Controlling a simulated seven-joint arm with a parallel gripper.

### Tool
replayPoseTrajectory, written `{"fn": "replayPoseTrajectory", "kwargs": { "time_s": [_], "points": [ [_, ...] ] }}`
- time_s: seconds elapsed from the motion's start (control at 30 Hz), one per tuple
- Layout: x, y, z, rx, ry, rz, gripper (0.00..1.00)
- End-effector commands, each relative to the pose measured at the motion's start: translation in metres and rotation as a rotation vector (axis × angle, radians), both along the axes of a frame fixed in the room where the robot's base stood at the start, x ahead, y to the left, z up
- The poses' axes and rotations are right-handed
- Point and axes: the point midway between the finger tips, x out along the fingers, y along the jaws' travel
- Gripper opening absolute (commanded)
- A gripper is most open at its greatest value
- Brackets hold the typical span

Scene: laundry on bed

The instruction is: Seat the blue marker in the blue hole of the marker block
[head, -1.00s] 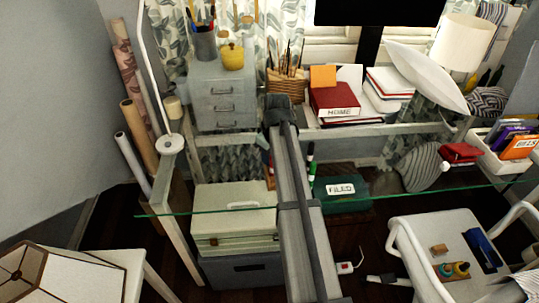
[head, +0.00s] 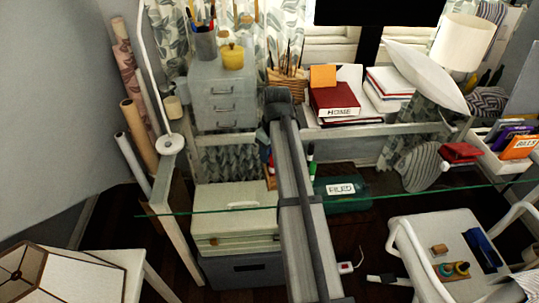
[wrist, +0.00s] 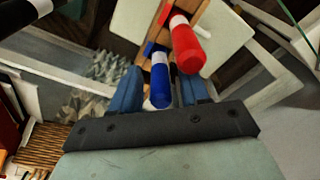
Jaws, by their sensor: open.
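In the wrist view the blue marker (wrist: 161,76), blue with a white band, lies between the two blue-grey fingers of my open gripper (wrist: 160,88). A gap shows on each side of it. The wooden marker block (wrist: 212,16) is beyond it, with a blue patch (wrist: 150,47) on its near part. A red marker (wrist: 187,48) stands out from the block toward the camera. I cannot tell whether the blue marker's far end is in a hole.
A green marker (head: 311,160) stands right of my arm. A green box marked FILED (head: 341,189) lies beside it. A wicker pencil basket (head: 287,85), red HOME book (head: 335,101) and grey drawer unit (head: 222,95) stand behind. The glass edge (head: 420,192) crosses the front.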

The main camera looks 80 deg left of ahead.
Motion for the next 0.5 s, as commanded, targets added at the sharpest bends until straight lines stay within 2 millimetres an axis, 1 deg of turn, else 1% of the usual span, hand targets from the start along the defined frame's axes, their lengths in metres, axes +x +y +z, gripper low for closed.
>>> {"fn": "replayPoseTrajectory", "kwargs": {
  "time_s": [0.03,0.3,0.5],
  "points": [
    [0.001,-0.001,0.011,0.001,0.000,0.000,0.45],
    [0.005,-0.005,0.061,0.001,0.000,0.000,0.45],
    [0.007,-0.008,0.087,0.000,0.000,0.000,0.45]
  ]
}}
